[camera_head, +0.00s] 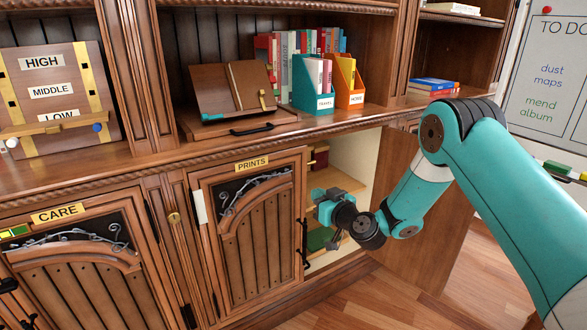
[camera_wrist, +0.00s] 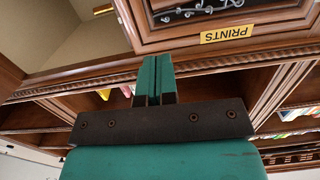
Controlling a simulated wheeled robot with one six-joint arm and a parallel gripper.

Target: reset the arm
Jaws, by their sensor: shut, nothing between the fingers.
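My gripper (camera_head: 324,200) is at the end of my teal arm, in front of the open cabinet compartment right of the PRINTS door (camera_head: 252,225). In the wrist view my gripper (camera_wrist: 154,62) has its two teal fingers shut together with nothing between them. The PRINTS label (camera_wrist: 228,34) appears upside down there, to the right of the fingers. In the head view my arm bends at a raised elbow and reaches down and left, hiding part of the cabinet opening.
The open cabinet's shelves (camera_head: 345,181) hold red and green items. An open door panel (camera_head: 421,240) stands behind my arm. The wooden counter (camera_head: 150,166) carries a tilted wooden stand (camera_head: 212,90), the TRAVEL file (camera_head: 312,88) and HOME file (camera_head: 349,85). Wooden floor (camera_head: 350,300) shows below.

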